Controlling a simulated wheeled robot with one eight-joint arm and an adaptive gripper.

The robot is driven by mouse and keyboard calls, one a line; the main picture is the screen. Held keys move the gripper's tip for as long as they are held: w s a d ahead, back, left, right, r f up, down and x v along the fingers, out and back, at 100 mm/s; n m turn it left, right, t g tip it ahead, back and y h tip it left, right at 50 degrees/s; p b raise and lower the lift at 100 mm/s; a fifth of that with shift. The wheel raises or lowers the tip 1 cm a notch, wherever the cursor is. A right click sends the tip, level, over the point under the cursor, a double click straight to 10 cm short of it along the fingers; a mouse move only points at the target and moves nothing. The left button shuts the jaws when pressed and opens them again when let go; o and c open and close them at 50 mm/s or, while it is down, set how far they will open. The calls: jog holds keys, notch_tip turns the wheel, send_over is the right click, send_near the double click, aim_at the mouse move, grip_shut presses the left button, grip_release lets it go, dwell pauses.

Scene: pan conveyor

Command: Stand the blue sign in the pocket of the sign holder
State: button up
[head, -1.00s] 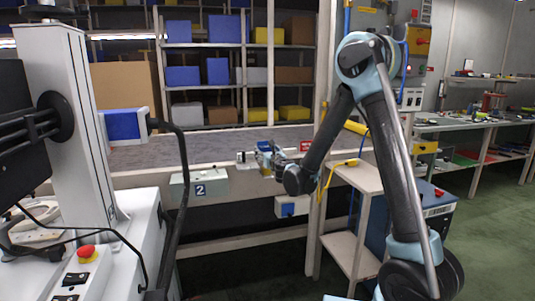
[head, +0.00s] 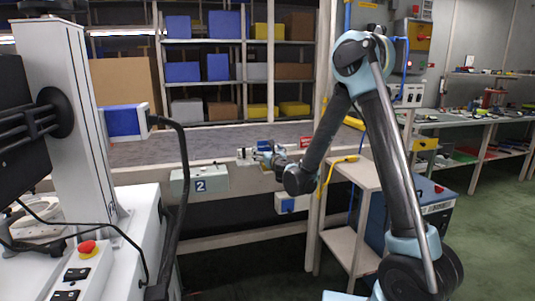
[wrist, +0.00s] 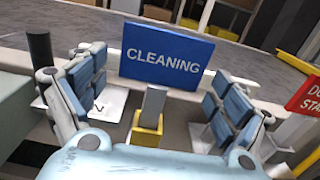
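The blue sign (wrist: 168,55), lettered CLEANING, stands nearly upright just beyond my fingertips in the wrist view. It shows as a small blue patch (head: 264,145) by my gripper in the head view. My gripper (wrist: 152,95) is open, its two blue-padded fingers wide apart at left and right. A grey upright piece on a yellow block (wrist: 147,132) is seen between the fingers, below the sign; I cannot tell if it joins the sign. Pale plates (wrist: 207,136) lie low behind the fingers. I cannot make out which part is the holder's pocket.
A red sign (wrist: 304,97) stands at the right edge of the wrist view. The grey conveyor surface (head: 225,145) runs behind the ledge. A small shelf stand (head: 350,178) is beside my arm.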

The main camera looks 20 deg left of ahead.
jog(key=shift+s, duration=0.1)
jog(key=v, duration=1.1)
jog(key=shift+s+d, duration=0.2)
jog(key=shift+s, duration=0.15)
